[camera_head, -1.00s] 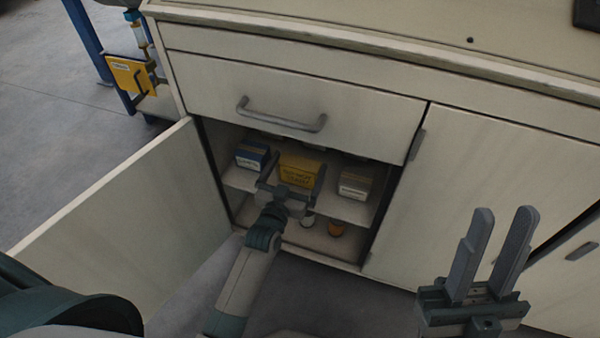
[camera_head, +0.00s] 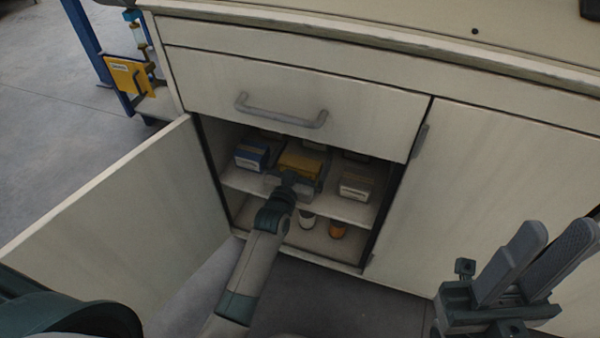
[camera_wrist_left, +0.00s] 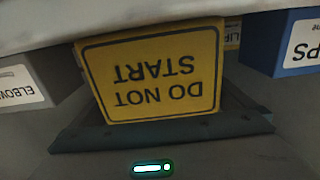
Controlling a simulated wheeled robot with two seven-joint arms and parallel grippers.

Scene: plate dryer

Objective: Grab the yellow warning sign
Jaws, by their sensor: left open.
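The yellow warning sign (camera_head: 300,160) stands on the upper shelf inside the open cabinet, between a blue box and a grey box. In the left wrist view the sign (camera_wrist_left: 150,75) appears upside down and reads "DO NOT START". My left gripper (camera_head: 293,177) is open and reaches into the cabinet right at the front of the sign. Its fingers are largely hidden in the head view, and I cannot tell whether they touch the sign. My right gripper (camera_head: 538,250) is open and empty, outside the cabinet at the lower right.
The blue box (camera_head: 252,155) and the grey box (camera_head: 356,186) flank the sign closely. The open door (camera_head: 130,230) is on the left; a closed drawer (camera_head: 290,90) lies above.

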